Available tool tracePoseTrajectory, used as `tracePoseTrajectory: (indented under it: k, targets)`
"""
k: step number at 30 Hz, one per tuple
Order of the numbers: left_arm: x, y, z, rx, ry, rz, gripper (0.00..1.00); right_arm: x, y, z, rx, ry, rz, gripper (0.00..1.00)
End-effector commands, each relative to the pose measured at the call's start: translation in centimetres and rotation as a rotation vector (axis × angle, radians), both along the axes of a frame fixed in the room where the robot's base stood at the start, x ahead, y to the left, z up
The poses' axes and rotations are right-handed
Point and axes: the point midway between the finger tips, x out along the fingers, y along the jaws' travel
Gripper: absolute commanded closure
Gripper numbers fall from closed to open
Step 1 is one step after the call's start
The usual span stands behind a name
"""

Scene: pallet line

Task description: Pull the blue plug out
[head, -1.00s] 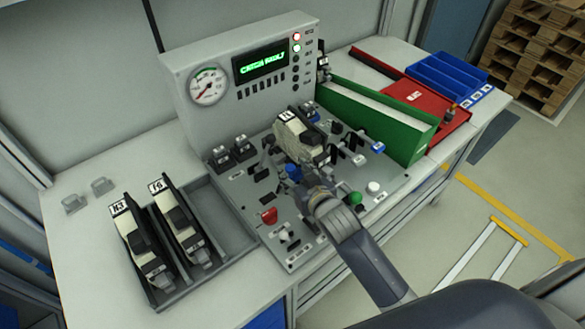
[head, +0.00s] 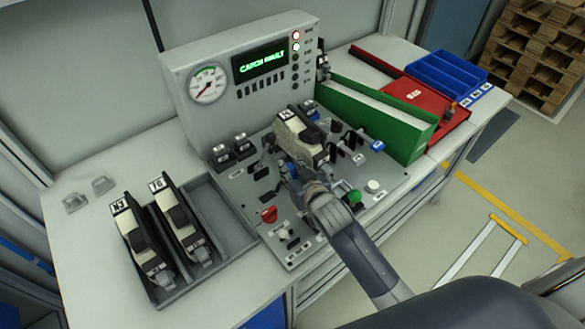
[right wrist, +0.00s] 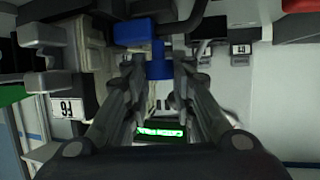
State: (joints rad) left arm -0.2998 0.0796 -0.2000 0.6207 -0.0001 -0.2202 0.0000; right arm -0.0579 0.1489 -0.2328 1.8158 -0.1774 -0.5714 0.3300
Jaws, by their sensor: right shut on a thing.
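The blue plug (head: 291,171) is on the sloped grey panel, in front of the black-and-cream module that stands on it. In the right wrist view the blue plug (right wrist: 159,66) lies between the two fingers, with a dark cable or bar close above it. My right gripper (head: 297,180) comes in from the lower right and is shut on the plug. Its fingers (right wrist: 158,82) lie on either side of the plug. The fingers partly hide the plug in the head view, and I cannot tell how deep it sits. My left gripper is not in view.
The module (head: 303,135) stands close behind the gripper. A red knob (head: 269,214), a green knob (head: 355,196) and a white knob (head: 372,186) flank it. A green-sided holder (head: 385,125) is at right. Two modules lie in the grey tray (head: 228,238). The display reads a fault.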

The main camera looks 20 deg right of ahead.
Motion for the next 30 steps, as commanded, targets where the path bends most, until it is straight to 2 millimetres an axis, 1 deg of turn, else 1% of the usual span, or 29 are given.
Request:
tracePoseTrajectory:
  k: [1,6,14,15,17,18,26,30]
  targets:
    - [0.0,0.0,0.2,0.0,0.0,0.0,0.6,-0.3,0.8,0.0,0.007,0.004,0.002,1.0]
    - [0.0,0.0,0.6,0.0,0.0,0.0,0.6,-0.9,2.6,0.0,0.008,0.004,0.003,1.0]
    - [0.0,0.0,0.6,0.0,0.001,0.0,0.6,-1.0,2.8,-0.1,0.005,0.003,0.005,1.0]
    - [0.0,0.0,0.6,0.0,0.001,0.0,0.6,-1.0,2.8,-0.1,0.005,0.003,0.005,0.72]
    - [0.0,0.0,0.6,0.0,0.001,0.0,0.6,-1.0,2.8,-0.1,0.005,0.003,0.005,0.58]
    - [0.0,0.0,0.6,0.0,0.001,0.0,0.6,-1.0,2.8,-0.1,0.005,0.003,0.005,0.56]
    - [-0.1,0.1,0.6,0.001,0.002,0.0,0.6,-0.9,2.6,-0.1,0.003,0.002,0.003,0.56]
    - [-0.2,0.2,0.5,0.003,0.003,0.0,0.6,-1.4,2.6,0.0,0.003,0.003,0.002,0.56]
